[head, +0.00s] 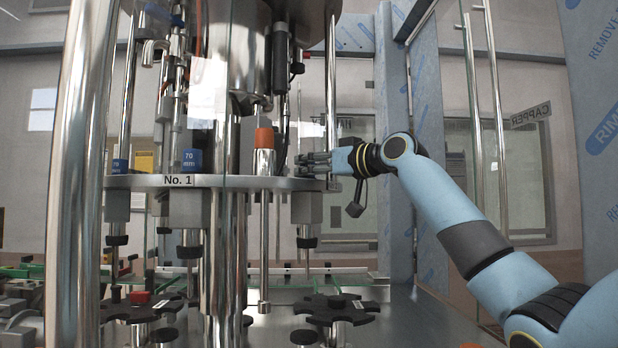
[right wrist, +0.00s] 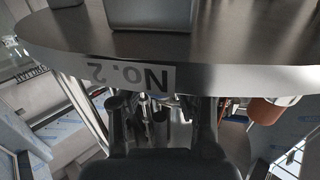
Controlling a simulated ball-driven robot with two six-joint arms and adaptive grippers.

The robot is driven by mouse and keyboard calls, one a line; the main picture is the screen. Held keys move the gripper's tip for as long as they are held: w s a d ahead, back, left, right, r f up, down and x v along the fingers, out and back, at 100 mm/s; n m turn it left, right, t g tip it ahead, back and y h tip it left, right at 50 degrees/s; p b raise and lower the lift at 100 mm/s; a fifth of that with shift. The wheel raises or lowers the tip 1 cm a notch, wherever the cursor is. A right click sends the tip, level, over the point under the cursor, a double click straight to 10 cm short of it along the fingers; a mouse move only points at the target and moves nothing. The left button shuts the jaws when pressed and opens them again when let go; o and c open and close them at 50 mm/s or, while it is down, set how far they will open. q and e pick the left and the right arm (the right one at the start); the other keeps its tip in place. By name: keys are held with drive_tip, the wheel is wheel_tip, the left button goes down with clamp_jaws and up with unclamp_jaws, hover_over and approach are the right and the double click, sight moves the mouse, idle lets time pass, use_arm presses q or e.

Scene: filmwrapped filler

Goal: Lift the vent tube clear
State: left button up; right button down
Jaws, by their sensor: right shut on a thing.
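My right gripper (head: 308,162) comes in from the right, its fingers pointing left just above the rim of the round steel plate (head: 115,182). In the right wrist view, which is upside down, the dark fingers (right wrist: 165,115) stand by the plate's "No. 2" label, with slim metal tube parts (right wrist: 145,106) between them. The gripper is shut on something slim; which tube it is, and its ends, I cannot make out. An upright steel tube with an orange cap (head: 264,138) passes down through the plate, left of and apart from my fingertips. My left gripper is out of view.
A thick polished column (head: 82,170) stands at the left. Dark star wheels (head: 335,308) sit on the deck below the plate. Clamps and blocks (head: 307,208) hang under the plate. Glass door handles (head: 472,90) and film-wrapped posts stand behind my right arm.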

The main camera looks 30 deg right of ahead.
wheel_tip(320, 180, up, 28)
drive_tip(key=b, duration=0.2)
drive_tip(key=shift+b, duration=0.35)
idle(0.4)
drive_tip(key=shift+f+b, duration=0.55)
drive_tip(key=shift+f, duration=0.25)
drive_tip(key=shift+f, duration=0.1)
drive_tip(key=shift+f+b, duration=0.55)
drive_tip(key=shift+f, duration=0.2)
